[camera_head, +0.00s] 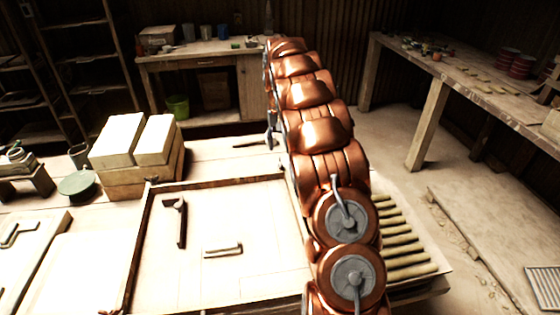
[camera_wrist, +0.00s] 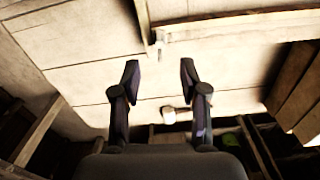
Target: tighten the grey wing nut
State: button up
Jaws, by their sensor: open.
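I cannot make out the grey wing nut for sure in either view. My gripper (camera_wrist: 160,75) is open and empty in the wrist view, its two dark fingers apart above a pale planked worktop (camera_wrist: 85,60). Past the fingertips lies the corner of a wooden frame (camera_wrist: 143,22), with a small pale piece (camera_wrist: 160,37) at it, too small to name. A small pale, round-headed item (camera_wrist: 169,116) shows between the fingers, farther off. In the head view my copper arm covers the middle of the scene, and I cannot make out the gripper there.
A wooden-edged tray (camera_head: 230,215) holds an L-shaped dark tool (camera_head: 181,222) and a small bar (camera_head: 223,250). Pale blocks (camera_head: 118,140) stand behind it, left. Several rolls (camera_head: 405,250) lie right of my arm.

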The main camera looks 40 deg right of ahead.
aim_at(280, 164)
jog(key=shift+w+d+f+p, duration=0.1)
jog(key=shift+f+p, duration=1.15)
jog(key=shift+f, duration=2.75)
grip_shut()
